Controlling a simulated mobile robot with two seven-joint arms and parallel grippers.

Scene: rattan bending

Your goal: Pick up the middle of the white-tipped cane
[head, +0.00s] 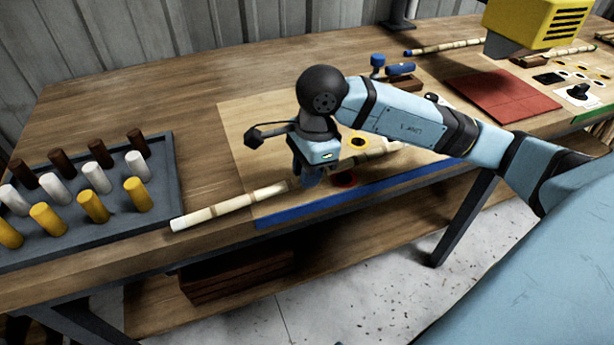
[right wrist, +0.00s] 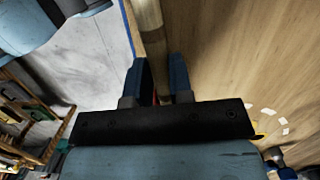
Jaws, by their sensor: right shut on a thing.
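The white-tipped cane (head: 235,205) is a pale jointed rod lying slantwise near the front edge of the workbench. Its white end points to the lower left, by the peg tray. My right gripper (head: 308,181) reaches down over the middle of the cane and is shut on it. In the right wrist view the cane (right wrist: 149,30) runs between the two blue fingers (right wrist: 162,82). I cannot tell whether the cane is clear of the board beneath. My left gripper is not in view.
A grey tray (head: 168,165) of brown, white and yellow pegs stands at left. A blue strip (head: 380,189) edges the pale board (head: 245,125). At the back right are a red mat (head: 500,97), a yellow machine (head: 535,22) and a blue-tipped cane (head: 440,48). The back left bench is clear.

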